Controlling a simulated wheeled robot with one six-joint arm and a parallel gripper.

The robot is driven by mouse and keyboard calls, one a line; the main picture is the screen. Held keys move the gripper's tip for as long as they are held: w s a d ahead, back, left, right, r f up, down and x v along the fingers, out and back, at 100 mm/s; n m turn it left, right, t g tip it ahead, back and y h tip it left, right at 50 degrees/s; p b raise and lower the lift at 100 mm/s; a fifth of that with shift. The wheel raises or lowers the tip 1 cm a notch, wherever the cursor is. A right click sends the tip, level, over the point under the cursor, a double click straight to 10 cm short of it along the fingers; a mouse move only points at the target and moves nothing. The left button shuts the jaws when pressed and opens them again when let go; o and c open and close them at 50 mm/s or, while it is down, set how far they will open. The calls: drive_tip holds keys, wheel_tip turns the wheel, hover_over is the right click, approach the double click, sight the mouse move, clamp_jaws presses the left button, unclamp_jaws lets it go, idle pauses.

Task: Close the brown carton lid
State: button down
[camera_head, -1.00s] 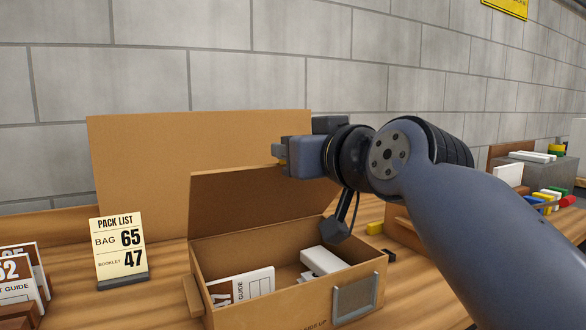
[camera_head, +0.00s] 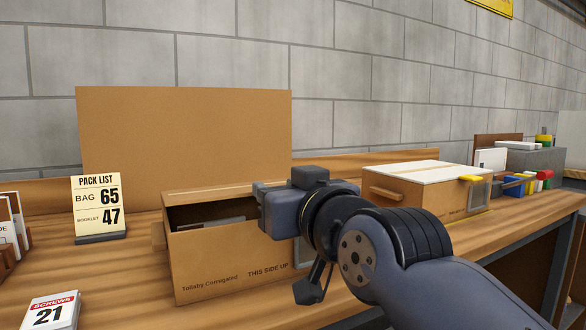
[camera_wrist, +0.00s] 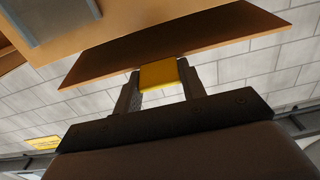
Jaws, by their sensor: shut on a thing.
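The brown carton (camera_head: 215,262) stands on the bench, left of centre in the head view. Its lid (camera_head: 205,194) is tilted down low over the box, with a dark gap at the front; part of a pale item shows inside. My gripper (camera_head: 262,196) is at the lid's front right, covering that corner of the carton. In the wrist view, my gripper (camera_wrist: 159,84) is shut on a yellow tab (camera_wrist: 160,74) at the edge of the lid (camera_wrist: 180,46). The carton's wall with a grey label (camera_wrist: 52,16) shows at upper left.
A brown panel (camera_head: 185,130) stands behind the carton. A pack list sign (camera_head: 98,207) stands to the left, and a screws card (camera_head: 50,312) in front of it. A second carton (camera_head: 420,193) with a pale top and yellow tab stands to the right, with coloured blocks beyond.

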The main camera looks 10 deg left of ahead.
drive_tip(key=shift+f+b, duration=1.3)
drive_tip(key=shift+f, duration=1.55)
drive_tip(key=c, duration=1.1)
unclamp_jaws()
drive_tip(key=shift+o, duration=1.3)
drive_tip(key=shift+r, duration=0.2)
drive_tip(key=shift+s+d, duration=0.15)
